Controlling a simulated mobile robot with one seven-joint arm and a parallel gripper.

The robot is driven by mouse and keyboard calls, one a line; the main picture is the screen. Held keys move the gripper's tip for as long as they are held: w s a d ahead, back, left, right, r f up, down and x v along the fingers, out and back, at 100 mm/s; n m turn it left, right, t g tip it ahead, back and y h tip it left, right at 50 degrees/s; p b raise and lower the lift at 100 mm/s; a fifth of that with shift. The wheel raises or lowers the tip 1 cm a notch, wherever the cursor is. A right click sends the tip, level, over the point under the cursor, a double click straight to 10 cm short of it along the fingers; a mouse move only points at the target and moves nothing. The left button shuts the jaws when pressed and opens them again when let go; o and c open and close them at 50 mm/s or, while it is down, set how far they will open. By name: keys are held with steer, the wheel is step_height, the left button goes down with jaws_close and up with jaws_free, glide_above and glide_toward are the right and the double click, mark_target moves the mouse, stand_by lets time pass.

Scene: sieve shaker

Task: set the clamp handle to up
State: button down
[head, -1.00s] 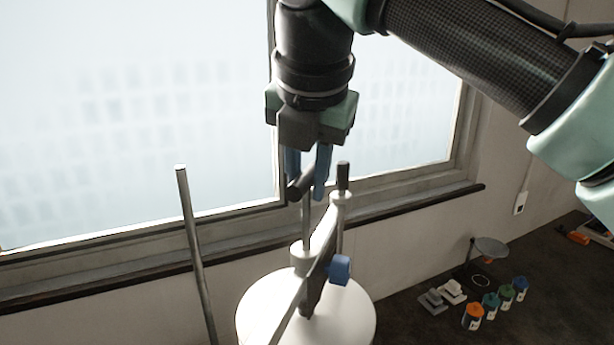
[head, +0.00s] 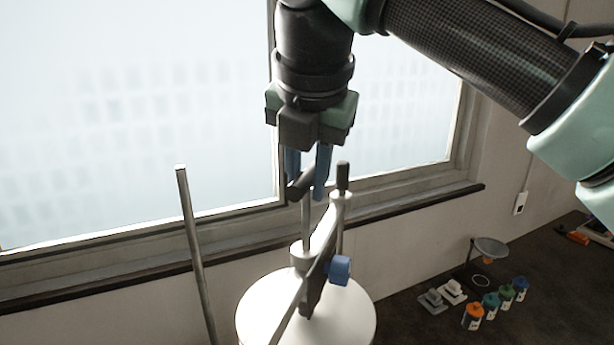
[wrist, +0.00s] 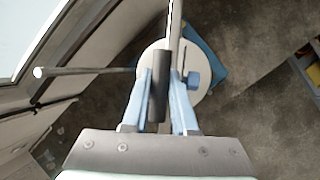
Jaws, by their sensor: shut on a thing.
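The clamp handle (head: 299,188) is a dark cylindrical grip at the top of a thin upright rod above the white round lid of the shaker (head: 258,305). My gripper (head: 307,192) points down with its blue fingers on either side of the grip and is shut on it. In the wrist view the dark handle (wrist: 159,85) lies between the two blue fingers (wrist: 160,95). The clamp's crossbar (head: 290,315) runs over the lid, with a blue knob (head: 340,270) on its right side. The lower part of the shaker is out of the head view.
A bare metal rod (head: 192,240) stands at the left. A second dark-tipped rod (head: 343,178) rises just right of my fingers. The window ledge (head: 400,210) runs behind. Several small jars (head: 490,303) and a weighing-dish stand (head: 490,250) are on the dark bench at the right.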

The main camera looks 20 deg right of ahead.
step_height(320, 180, up, 4)
steer(key=p, duration=0.4)
steer(key=shift+w+f, duration=0.1)
steer(key=shift+f, duration=0.1)
steer(key=c, duration=0.9)
jaws_free()
steer(key=shift+o, duration=1)
